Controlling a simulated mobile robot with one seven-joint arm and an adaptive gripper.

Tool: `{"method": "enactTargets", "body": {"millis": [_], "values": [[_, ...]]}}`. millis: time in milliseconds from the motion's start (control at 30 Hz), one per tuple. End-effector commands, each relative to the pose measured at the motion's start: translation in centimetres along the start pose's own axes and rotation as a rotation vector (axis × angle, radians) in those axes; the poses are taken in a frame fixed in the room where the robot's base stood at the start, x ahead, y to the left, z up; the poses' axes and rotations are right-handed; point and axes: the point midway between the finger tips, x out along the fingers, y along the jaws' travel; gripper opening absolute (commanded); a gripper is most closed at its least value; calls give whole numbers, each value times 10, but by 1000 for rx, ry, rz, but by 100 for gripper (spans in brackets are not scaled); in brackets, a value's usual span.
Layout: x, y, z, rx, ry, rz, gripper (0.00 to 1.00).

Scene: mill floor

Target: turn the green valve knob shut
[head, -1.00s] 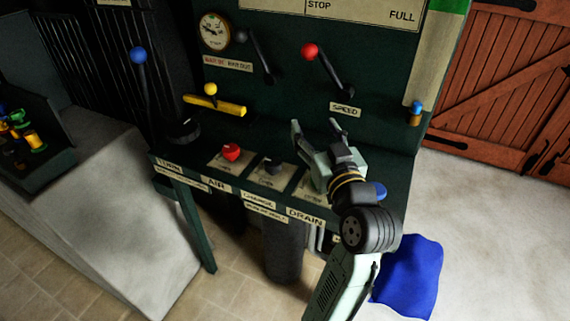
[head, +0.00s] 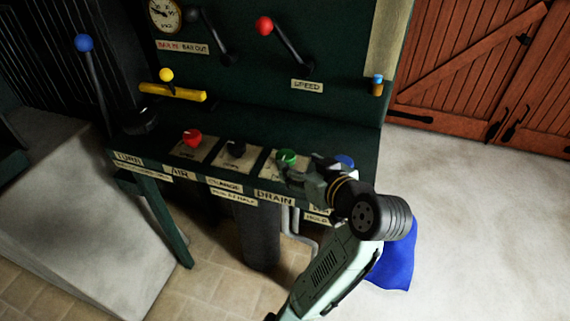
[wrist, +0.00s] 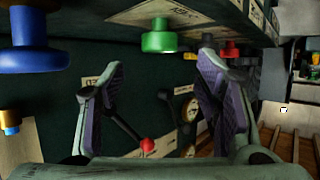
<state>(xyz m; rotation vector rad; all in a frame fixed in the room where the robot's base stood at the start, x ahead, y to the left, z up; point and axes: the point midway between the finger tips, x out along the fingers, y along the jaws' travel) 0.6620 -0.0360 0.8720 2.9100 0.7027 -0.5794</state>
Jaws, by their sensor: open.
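The green valve knob (head: 286,158) stands on a label plate on the dark green bench, above the DRAIN label. In the wrist view the green knob (wrist: 158,38) is ahead of and above the gap between my fingers. My gripper (head: 300,172) is just to the right of the knob in the head view and partly covers the space beside it. In the wrist view my gripper (wrist: 155,85) has its two fingers spread apart with nothing between them. I see no contact with the knob.
A black knob (head: 238,150) and a red knob (head: 193,139) stand left of the green one. A blue knob (head: 345,161) is close to its right, behind my gripper. Levers with red (head: 264,26) and blue (head: 84,43) balls rise behind and left.

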Motion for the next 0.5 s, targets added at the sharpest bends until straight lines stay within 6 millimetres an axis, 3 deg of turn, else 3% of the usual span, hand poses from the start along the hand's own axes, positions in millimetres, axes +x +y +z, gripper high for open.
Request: {"method": "enactTargets", "body": {"millis": [133, 400, 500], "values": [[6, 1, 4, 0, 7, 3, 58], [60, -2, 2, 3, 5, -6, 58], [70, 0, 1, 2, 6, -1, 58]]}}
